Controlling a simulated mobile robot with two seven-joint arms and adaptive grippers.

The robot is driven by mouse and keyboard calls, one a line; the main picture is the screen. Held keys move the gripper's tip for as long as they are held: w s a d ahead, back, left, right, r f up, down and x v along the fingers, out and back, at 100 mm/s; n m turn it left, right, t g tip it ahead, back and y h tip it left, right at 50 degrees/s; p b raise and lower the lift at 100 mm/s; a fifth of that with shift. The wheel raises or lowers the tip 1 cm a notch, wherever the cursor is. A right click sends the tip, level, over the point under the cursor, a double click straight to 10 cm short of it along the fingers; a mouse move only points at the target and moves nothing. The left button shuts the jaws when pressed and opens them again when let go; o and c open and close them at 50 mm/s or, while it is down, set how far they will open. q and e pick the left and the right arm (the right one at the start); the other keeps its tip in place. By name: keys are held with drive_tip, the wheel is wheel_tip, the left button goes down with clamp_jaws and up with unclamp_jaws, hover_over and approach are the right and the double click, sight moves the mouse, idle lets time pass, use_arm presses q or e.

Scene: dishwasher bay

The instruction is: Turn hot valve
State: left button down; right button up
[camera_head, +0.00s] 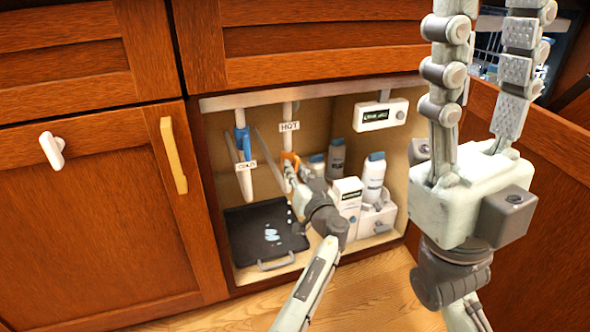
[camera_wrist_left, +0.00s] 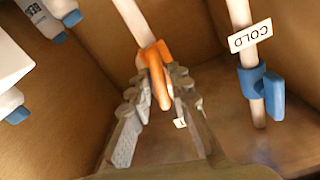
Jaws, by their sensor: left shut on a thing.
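The orange hot valve handle (camera_head: 288,158) is on a white pipe under the HOT label (camera_head: 289,126) inside the open cabinet. My left gripper (camera_head: 293,174) reaches in from below and is shut on this handle. In the left wrist view, the orange handle (camera_wrist_left: 157,72) sits between the two fingers of my left gripper (camera_wrist_left: 158,92), its end pointing toward the palm. The fingers partly hide the handle in the head view. My right gripper (camera_head: 484,45) is raised at the right, fingers upward, spread and empty, in front of the cabinet.
A blue cold valve (camera_head: 242,139) is on the pipe to the left, with a COLD label (camera_head: 246,166). A black tray (camera_head: 258,232) lies on the cabinet floor. Bottles (camera_head: 374,178) and a white box (camera_head: 346,194) stand to the right. A small display unit (camera_head: 381,115) hangs above.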

use_arm(q)
drive_tip(key=m, duration=0.7)
drive_tip(key=shift+f+m, duration=0.1)
drive_tip(key=shift+m, duration=0.3)
drive_tip(key=m, duration=0.5)
drive_tip(key=shift+d+m, duration=0.1)
drive_tip(key=shift+m, duration=0.8)
drive_tip(key=c, duration=1.5)
unclamp_jaws()
drive_tip(key=shift+f, duration=0.1)
drive_tip(key=shift+o, duration=0.3)
